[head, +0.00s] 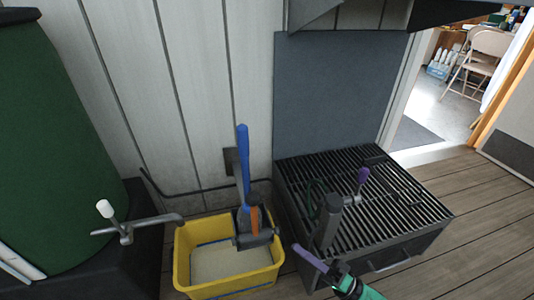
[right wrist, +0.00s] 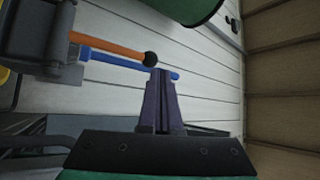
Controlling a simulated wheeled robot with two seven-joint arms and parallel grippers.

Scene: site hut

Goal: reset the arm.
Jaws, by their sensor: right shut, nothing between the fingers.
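My right gripper (head: 312,258) comes in at the bottom of the head view, with purple fingers and a green and black wrist. It is in front of the black grill's near left corner and points left towards the yellow bucket. In the right wrist view its purple fingers (right wrist: 161,100) are together, with nothing between them. My left gripper does not show in either view.
A yellow bucket (head: 232,288) holds a wringer and blue-handled (head: 243,160) and orange-handled tools. A slatted black grill (head: 410,205) carries a dark upright piece (head: 328,220). A green barrel (head: 65,130) and metal tap (head: 135,228) stand left. Floorboards right are clear.

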